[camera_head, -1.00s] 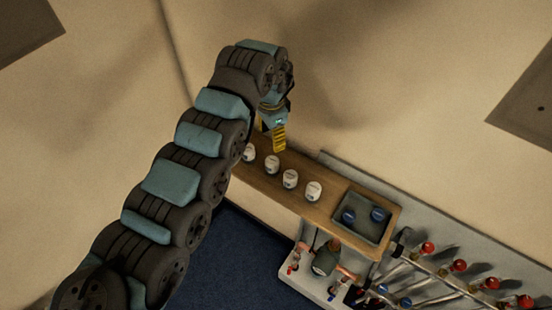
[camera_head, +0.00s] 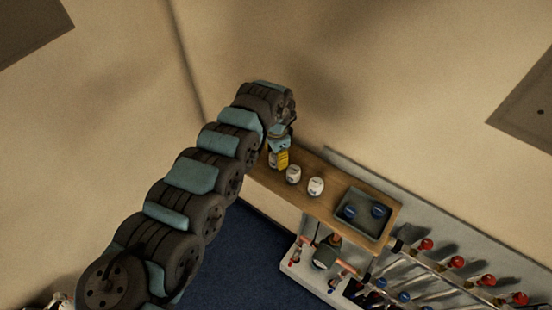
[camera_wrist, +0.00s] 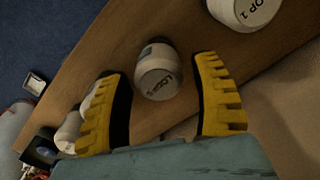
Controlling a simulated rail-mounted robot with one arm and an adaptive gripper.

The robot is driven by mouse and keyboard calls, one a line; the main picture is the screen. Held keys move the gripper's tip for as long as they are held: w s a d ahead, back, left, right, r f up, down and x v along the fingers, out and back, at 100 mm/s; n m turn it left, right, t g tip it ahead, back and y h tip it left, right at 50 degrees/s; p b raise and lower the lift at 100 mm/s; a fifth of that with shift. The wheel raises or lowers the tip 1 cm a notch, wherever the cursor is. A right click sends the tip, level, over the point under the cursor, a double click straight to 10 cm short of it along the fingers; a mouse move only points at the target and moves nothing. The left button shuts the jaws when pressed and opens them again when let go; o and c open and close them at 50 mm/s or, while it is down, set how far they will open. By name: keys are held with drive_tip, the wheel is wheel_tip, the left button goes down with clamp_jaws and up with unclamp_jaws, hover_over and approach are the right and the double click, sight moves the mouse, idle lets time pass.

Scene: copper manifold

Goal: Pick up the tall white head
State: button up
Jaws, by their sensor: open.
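Several white heads stand in a row on the wooden shelf. In the head view two show clearly, one white head (camera_head: 293,174) and another (camera_head: 316,186). A third is partly hidden at my gripper (camera_head: 280,160). In the wrist view a white head with dark lettering (camera_wrist: 158,78) lies between the two open yellow fingers of my gripper (camera_wrist: 160,68), with gaps at both sides. A larger-looking head marked "1" (camera_wrist: 243,10) is at the upper right. Further heads (camera_wrist: 72,128) show beyond the left finger, partly hidden by it. I cannot tell for sure which is the tall one.
The wooden shelf (camera_head: 335,205) runs along the wall. A grey tray (camera_head: 365,223) with two blue-topped items stands at its right end. Pipes with red and blue valves (camera_head: 456,262) are at the lower right. Blue floor lies below the shelf.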

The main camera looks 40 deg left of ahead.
sight(276, 163)
wheel_tip(276, 163, down, 4)
drive_tip(key=shift+f, duration=0.1)
drive_tip(key=c, duration=1.1)
drive_tip(key=shift+o, duration=0.2)
